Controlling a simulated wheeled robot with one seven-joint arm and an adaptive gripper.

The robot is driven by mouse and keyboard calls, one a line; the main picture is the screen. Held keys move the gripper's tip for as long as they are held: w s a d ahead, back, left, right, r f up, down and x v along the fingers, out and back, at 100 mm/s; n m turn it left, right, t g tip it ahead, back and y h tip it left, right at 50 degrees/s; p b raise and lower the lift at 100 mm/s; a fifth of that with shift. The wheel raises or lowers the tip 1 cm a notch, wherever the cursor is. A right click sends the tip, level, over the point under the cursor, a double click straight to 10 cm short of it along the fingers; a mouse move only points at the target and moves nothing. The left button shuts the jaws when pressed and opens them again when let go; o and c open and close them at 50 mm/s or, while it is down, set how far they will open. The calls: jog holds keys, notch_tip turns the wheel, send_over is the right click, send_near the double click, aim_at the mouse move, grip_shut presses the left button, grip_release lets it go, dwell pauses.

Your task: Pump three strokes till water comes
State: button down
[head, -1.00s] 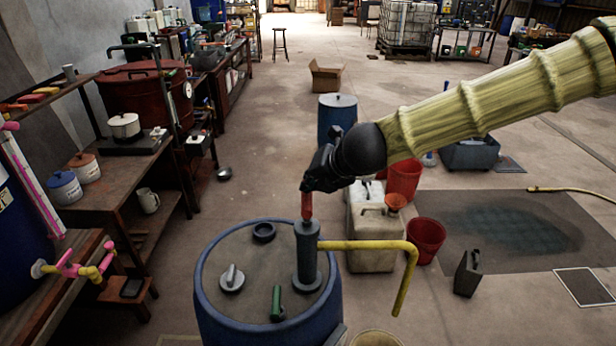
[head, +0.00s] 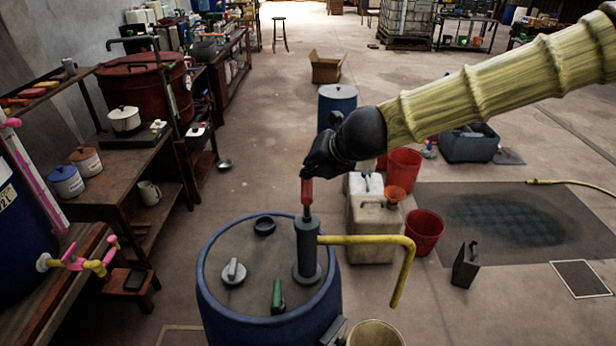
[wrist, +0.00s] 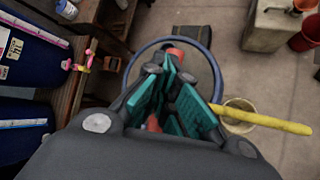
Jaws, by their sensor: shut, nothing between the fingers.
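The hand pump (head: 307,252) stands upright on the lid of a blue barrel (head: 218,300). Its red handle (head: 307,192) is up, with a short dark rod showing below it. A yellow spout (head: 372,240) runs right from the pump and bends down; no water shows at its mouth. A pale bucket (head: 375,336) stands below, cut by the frame edge; it also shows in the wrist view (wrist: 239,127). My gripper (head: 310,172) is at the handle's top, its fingers shut; red shows among the teal finger pads in the wrist view.
The barrel lid also bears a dark ring (head: 264,226), a grey knob (head: 234,271) and a green-handled part (head: 278,297). A pale jerrycan (head: 373,230) and a red bucket (head: 424,232) stand behind right. A wooden bench (head: 125,175) lines the left. Floor beyond is mostly open.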

jog(key=shift+r+p, duration=2.25)
jog(key=shift+r, duration=0.75)
notch_tip(320, 180, down, 6)
jog(key=b, duration=0.5)
dwell(0.5)
jog(key=shift+f, duration=0.15)
dwell(1.3)
